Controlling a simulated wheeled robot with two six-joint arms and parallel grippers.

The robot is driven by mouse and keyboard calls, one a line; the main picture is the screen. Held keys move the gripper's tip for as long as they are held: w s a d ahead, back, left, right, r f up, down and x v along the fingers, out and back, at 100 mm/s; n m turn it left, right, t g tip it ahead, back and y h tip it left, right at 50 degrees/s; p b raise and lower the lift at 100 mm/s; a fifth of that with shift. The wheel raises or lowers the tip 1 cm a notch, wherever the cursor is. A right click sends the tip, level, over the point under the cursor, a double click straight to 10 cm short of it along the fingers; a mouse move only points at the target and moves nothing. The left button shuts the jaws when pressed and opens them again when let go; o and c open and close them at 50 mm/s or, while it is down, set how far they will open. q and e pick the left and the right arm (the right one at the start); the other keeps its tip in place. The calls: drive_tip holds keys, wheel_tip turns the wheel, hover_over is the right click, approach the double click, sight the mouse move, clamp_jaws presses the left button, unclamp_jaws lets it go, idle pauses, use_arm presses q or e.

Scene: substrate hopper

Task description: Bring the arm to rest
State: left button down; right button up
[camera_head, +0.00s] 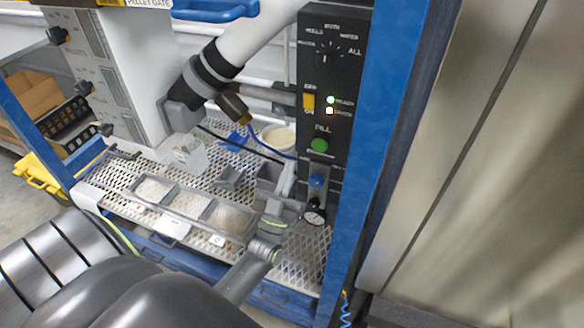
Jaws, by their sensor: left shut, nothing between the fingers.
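My left arm comes in from the lower left. Its left gripper (288,174) is shut and empty, just left of the control panel's lower part and above the perforated deck. I cannot tell whether it touches anything. The control panel (333,70) is dark and upright, with a selector dial at the top. It has a yellow switch (309,101), a lit green light and a yellowish light beside it, and a green button (319,145). A blue knob (317,181) and a round gauge (315,214) sit below, close to the gripper. My right gripper is not in view.
A grey tray (193,205) with pale material in its compartments lies on the perforated deck. A white bowl (280,138) stands behind. A blue post (372,130) bounds the right. A white hopper body (135,70) stands at the left. A yellow case (38,178) is on the floor.

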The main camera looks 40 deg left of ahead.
use_arm(q)
drive_tip(key=shift+f, duration=0.1)
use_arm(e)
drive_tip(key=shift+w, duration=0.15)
use_arm(q)
drive_tip(key=s+f+m+g+h, duration=0.15)
drive_tip(key=f+g, duration=0.25)
drive_tip(key=f, duration=0.7)
drive_tip(key=s+f+g+h, duration=0.1)
drive_tip(key=s+f+g, duration=0.25)
drive_tip(key=f, duration=0.75)
drive_tip(key=s+f+m+g+h, duration=0.15)
drive_tip(key=f+g, duration=0.35)
drive_tip(key=f, duration=0.7)
drive_tip(key=s+f+g, duration=0.4)
drive_tip(key=s+f, duration=0.2)
drive_tip(key=s, duration=0.5)
drive_tip(key=s+f+g, duration=0.4)
drive_tip(key=s+f, duration=0.2)
drive_tip(key=s, duration=0.5)
drive_tip(key=s+f+n+g, duration=0.1)
drive_tip(key=s+f+g, duration=0.3)
drive_tip(key=s+f, duration=0.3)
drive_tip(key=s, duration=0.4)
drive_tip(key=shift+s+d+h, duration=0.2)
drive_tip(key=shift+h, duration=0.2)
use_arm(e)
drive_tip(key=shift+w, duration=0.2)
use_arm(q)
drive_tip(key=shift+w, duration=0.15)
